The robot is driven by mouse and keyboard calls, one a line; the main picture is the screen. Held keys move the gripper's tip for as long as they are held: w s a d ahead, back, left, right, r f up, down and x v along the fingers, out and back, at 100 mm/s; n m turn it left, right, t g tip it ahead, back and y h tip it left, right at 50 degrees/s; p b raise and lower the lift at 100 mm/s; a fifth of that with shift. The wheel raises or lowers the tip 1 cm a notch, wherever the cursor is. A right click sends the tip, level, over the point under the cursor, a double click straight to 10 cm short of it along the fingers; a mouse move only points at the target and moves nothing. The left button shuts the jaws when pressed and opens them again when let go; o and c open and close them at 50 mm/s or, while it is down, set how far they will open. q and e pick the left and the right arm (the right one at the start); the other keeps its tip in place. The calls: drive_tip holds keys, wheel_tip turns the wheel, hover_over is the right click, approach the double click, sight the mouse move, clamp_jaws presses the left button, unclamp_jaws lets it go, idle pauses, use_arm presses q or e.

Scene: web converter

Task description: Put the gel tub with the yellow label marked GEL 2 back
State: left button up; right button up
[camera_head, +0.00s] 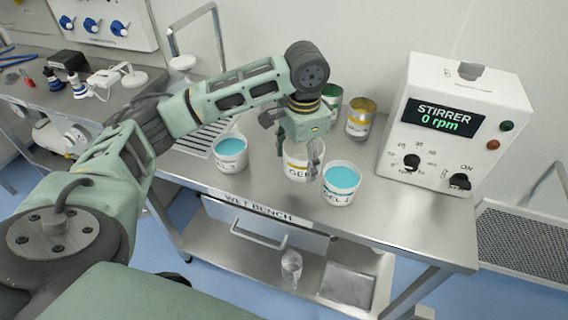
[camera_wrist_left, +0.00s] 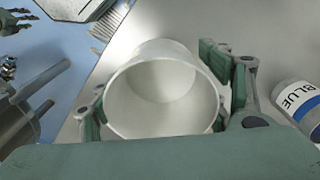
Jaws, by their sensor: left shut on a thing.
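A white tub with a yellow-marked label reading GEL (camera_head: 296,171) is in my left gripper (camera_head: 300,150); its number is hidden. In the left wrist view this tub (camera_wrist_left: 165,92) looks empty and white inside, with my green fingers on both sides of it. It is upright or nearly so, at the wet bench's front edge; I cannot tell whether it touches the bench. A tub of blue gel (camera_head: 341,184) with a GEL label stands close on its right. Another blue-filled tub (camera_head: 231,153) stands to its left.
The steel wet bench (camera_head: 400,215) has clear room right of the tubs. A stirrer box (camera_head: 455,120) reading 0 rpm stands at the right. A green-banded can (camera_head: 332,99) and a yellow-banded can (camera_head: 361,117) stand behind. A container labelled BLUE (camera_wrist_left: 298,103) is right of the gripper.

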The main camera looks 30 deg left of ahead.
use_arm(q)
hover_over(282, 175)
drive_tip(key=f, duration=0.1)
drive_tip(key=d+f, duration=0.1)
drive_tip(key=f, duration=0.1)
drive_tip(key=shift+f+p, duration=0.1)
drive_tip(key=shift+p, duration=0.3)
drive_tip(key=shift+w+a+f, duration=0.15)
drive_tip(key=shift+a+f, duration=0.3)
drive_tip(key=shift+a, duration=0.1)
wheel_tip(282, 175, down, 3)
drive_tip(key=shift+f+p, duration=0.1)
drive_tip(key=shift+p, duration=0.5)
drive_tip(key=shift+f, duration=0.4)
use_arm(e)
drive_tip(key=r, duration=0.1)
drive_tip(key=w+r, duration=0.1)
drive_tip(key=shift+a+r, duration=0.25)
drive_tip(key=shift+r, duration=0.05)
use_arm(q)
drive_tip(key=o, duration=1.5)
drive_tip(key=shift+f, duration=0.1)
use_arm(e)
drive_tip(key=shift+w+d, duration=0.15)
drive_tip(key=shift+w, duration=0.1)
